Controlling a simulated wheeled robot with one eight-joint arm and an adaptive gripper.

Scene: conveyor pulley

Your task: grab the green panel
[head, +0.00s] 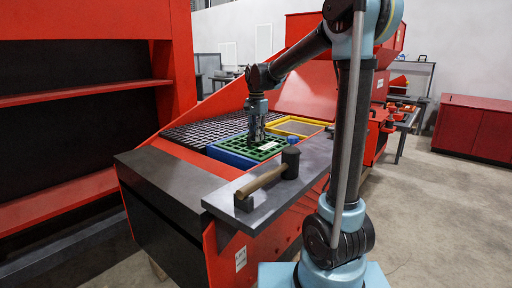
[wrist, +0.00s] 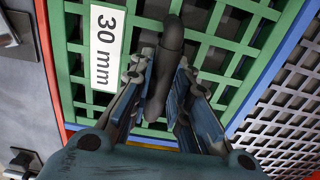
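The green panel (head: 237,147) is a grid with square holes, lying in a blue-edged frame on the red machine. In the wrist view the green panel (wrist: 245,22) fills much of the picture and carries a white "30 mm" label (wrist: 103,48). A dark rounded bar, like a handle (wrist: 172,40), stands out over the grid. My gripper (wrist: 164,68) is down at the panel, with one finger on each side of the bar. Whether the fingers press on the bar I cannot tell. In the head view my gripper (head: 257,141) is over the panel's middle.
A dark grey grid (head: 195,128) lies behind and a yellow-framed panel (head: 300,127) to the right. A mallet (head: 268,180) with a wooden handle lies on the grey ledge (head: 312,160) in front. Open floor is at the right.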

